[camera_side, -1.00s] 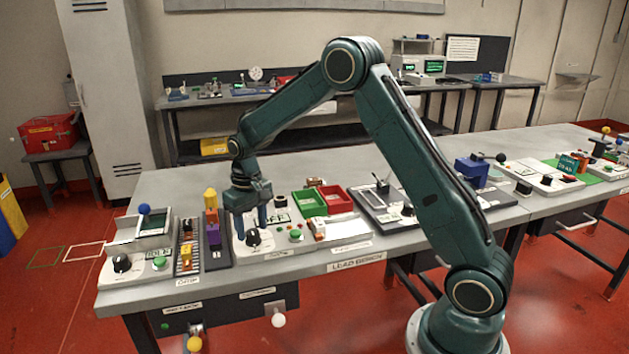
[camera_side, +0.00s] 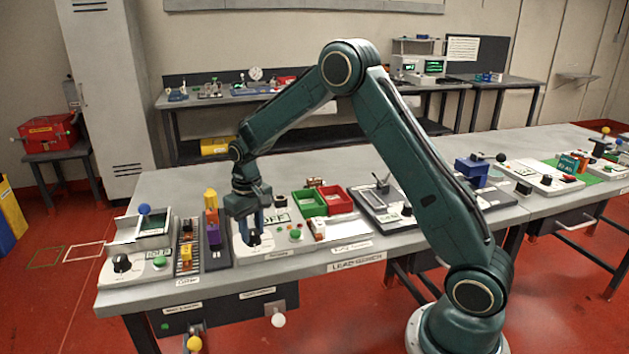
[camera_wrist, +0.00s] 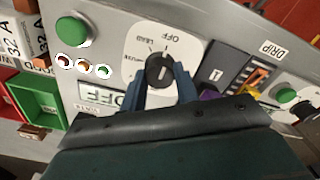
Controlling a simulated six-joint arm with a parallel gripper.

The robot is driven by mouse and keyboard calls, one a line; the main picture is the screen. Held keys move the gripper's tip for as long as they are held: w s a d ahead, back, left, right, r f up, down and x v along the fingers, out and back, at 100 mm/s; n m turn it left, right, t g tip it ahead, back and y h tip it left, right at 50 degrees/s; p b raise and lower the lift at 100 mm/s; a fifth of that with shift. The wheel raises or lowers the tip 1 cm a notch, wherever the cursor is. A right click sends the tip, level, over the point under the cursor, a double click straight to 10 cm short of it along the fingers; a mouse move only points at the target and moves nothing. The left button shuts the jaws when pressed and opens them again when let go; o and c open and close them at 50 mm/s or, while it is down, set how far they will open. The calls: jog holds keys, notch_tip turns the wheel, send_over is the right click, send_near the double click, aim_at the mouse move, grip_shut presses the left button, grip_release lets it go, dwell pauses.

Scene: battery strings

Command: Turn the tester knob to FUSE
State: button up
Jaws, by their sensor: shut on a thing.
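The tester (camera_side: 285,243) is a pale panel on the near bench. Its black knob (camera_wrist: 159,69) sits on a white round dial with OFF, LEAD and a third label that reads like FUSE. My gripper (camera_wrist: 162,80) is shut on the knob, with a blue finger on each side of it. In the side view my gripper (camera_side: 249,240) points down at the dial and partly hides the knob. I cannot tell clearly which label the knob's pointer faces. The tester's display (camera_wrist: 103,97) reads OFF.
A green button (camera_wrist: 73,29) and small lamps (camera_wrist: 83,66) are on the tester. Green (camera_side: 309,203) and red (camera_side: 337,200) bins stand behind it. Left of it is a dark rack with a purple block (camera_side: 213,235) and yellow blocks, close to my gripper.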

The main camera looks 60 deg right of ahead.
jog(key=n, duration=0.4)
jog(key=shift+n, duration=0.8)
jog(key=n, duration=0.3)
jog(key=shift+n, duration=1.3)
